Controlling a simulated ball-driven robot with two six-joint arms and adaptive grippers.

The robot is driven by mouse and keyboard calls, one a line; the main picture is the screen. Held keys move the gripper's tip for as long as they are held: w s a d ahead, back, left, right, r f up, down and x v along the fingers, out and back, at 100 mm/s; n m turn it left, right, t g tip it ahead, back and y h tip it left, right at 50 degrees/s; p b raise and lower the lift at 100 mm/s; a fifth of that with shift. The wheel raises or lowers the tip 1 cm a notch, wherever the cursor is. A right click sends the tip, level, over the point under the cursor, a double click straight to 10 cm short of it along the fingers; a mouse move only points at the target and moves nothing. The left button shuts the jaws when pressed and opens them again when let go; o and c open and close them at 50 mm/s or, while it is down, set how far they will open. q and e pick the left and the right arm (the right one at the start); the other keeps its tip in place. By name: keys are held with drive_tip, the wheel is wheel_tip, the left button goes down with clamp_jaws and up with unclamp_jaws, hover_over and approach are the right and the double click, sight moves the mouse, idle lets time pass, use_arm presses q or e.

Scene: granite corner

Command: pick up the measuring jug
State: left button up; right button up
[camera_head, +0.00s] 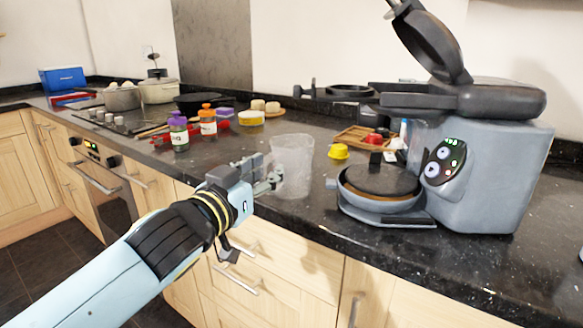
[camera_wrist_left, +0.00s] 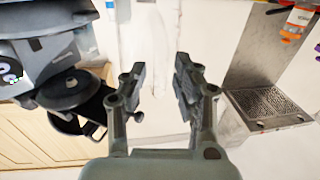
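The measuring jug (camera_head: 293,165) is a clear, see-through vessel. It stands upright on the dark counter near its front edge, in the middle of the head view. My left gripper (camera_head: 270,181) is at the jug's left side, with its fingertips at the lower part of the jug. In the left wrist view, the two fingers (camera_wrist_left: 158,78) are apart. A pale, see-through shape, probably part of the jug, shows between and beyond them. I cannot tell whether the fingers touch it. My right gripper is not in view.
A grey waffle maker (camera_head: 480,165) with its lid raised stands close right of the jug. A yellow cup (camera_head: 339,151) and a wooden tray (camera_head: 352,139) are behind it. Bottles (camera_head: 208,120) stand back left. Wooden drawers (camera_head: 285,262) lie below the counter edge.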

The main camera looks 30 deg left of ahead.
use_arm(q)
clamp_jaws()
idle(0.4)
